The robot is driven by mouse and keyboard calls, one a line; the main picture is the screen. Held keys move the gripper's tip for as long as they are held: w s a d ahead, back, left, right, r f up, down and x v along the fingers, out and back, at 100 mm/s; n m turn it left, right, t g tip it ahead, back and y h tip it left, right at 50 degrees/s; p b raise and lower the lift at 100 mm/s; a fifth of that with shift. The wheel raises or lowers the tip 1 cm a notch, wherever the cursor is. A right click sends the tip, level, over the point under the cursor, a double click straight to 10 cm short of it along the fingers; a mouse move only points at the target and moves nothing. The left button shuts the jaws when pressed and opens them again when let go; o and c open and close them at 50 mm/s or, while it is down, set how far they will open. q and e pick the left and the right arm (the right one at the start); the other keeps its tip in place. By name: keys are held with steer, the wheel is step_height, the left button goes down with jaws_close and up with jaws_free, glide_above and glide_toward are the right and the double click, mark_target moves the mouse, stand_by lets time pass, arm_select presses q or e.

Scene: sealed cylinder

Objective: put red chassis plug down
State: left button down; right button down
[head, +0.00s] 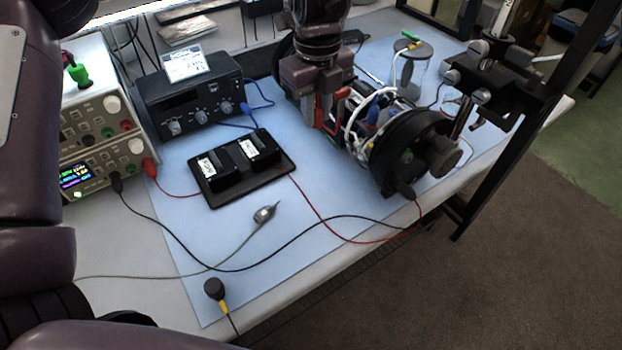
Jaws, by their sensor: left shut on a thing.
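My left gripper (326,125) reaches down from the top of the view, over the left part of the opened cylinder (412,150). It is shut on the red chassis plug (321,112), of which only a little red shows at the fingers. The fingers cover most of it, and I cannot tell whether it touches the cylinder's inner parts. The cylinder lies on its side, with a black round end plate and white and blue wiring inside. My right gripper is not in view.
A black tray (246,192) with two black boxes lies on the blue mat (190,270). Power supplies (92,125) and a black instrument (195,95) stand left.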

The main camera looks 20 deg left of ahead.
arm_select(q)
step_height(320, 180, down, 12)
steer(key=shift+r+p, duration=0.25)
steer(key=shift+p, duration=0.1)
step_height(320, 180, down, 4)
steer(key=shift+p, duration=0.35)
steer(key=shift+w+f, duration=0.1)
steer(key=shift+f, duration=0.3)
steer(key=shift+f, duration=0.1)
steer(key=shift+f, duration=0.25)
steer(key=c, duration=1.3)
jaws_free()
